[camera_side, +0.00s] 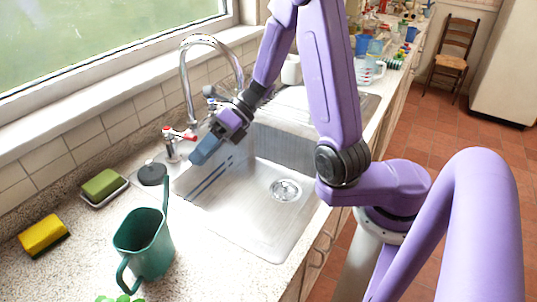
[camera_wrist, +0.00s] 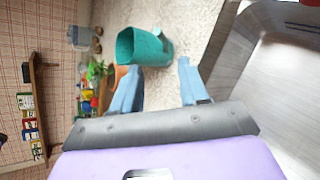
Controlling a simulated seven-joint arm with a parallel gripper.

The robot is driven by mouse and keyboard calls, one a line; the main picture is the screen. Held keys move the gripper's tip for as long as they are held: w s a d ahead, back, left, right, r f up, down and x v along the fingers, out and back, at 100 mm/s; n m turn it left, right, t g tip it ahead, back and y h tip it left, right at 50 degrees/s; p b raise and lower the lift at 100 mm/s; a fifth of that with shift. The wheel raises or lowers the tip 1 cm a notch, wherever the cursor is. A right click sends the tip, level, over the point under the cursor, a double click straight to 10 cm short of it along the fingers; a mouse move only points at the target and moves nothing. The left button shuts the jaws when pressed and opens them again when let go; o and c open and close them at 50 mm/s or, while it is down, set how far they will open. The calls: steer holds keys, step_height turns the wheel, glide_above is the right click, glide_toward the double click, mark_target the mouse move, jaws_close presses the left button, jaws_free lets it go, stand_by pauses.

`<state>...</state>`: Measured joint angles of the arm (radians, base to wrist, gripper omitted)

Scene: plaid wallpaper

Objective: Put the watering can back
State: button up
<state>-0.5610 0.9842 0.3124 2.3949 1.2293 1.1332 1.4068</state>
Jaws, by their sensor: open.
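The green watering can (camera_side: 145,245) stands upright on the speckled counter at the front left in the side view. Its handle loop faces the front and its thin spout rises at the back right. In the wrist view the watering can (camera_wrist: 146,47) lies beyond the fingertips, between and a little above them. My gripper (camera_side: 199,155) is over the sink's left part, apart from the can, behind and to its right. In the wrist view my gripper (camera_wrist: 157,82) has its two blue fingers spread with nothing between them.
The steel sink (camera_side: 255,215) has a tall faucet (camera_side: 190,75) and a red-marked tap (camera_side: 174,140) at its back edge. A green soap bar (camera_side: 102,184) on a dish and a yellow sponge (camera_side: 44,235) lie along the wall. In the wrist view, a plant (camera_wrist: 98,70) shows near the can.

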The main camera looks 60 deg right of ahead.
steer(key=s+a+n+g+h, duration=0.1)
steer(key=s+n+g+h, duration=0.65)
steer(key=n, duration=1.15)
steer(key=s+d+r+n+t+h, duration=0.1)
steer(key=s+d+n, duration=0.3)
steer(key=n, duration=0.9)
steer(key=s+d+n+t+h, duration=0.2)
steer(key=s+d+n+t, duration=0.1)
steer(key=s+n, duration=0.8)
steer(key=shift+s+d+r+n, duration=0.3)
steer(key=shift+d+r+n, duration=0.05)
steer(key=shift+d+n, duration=0.55)
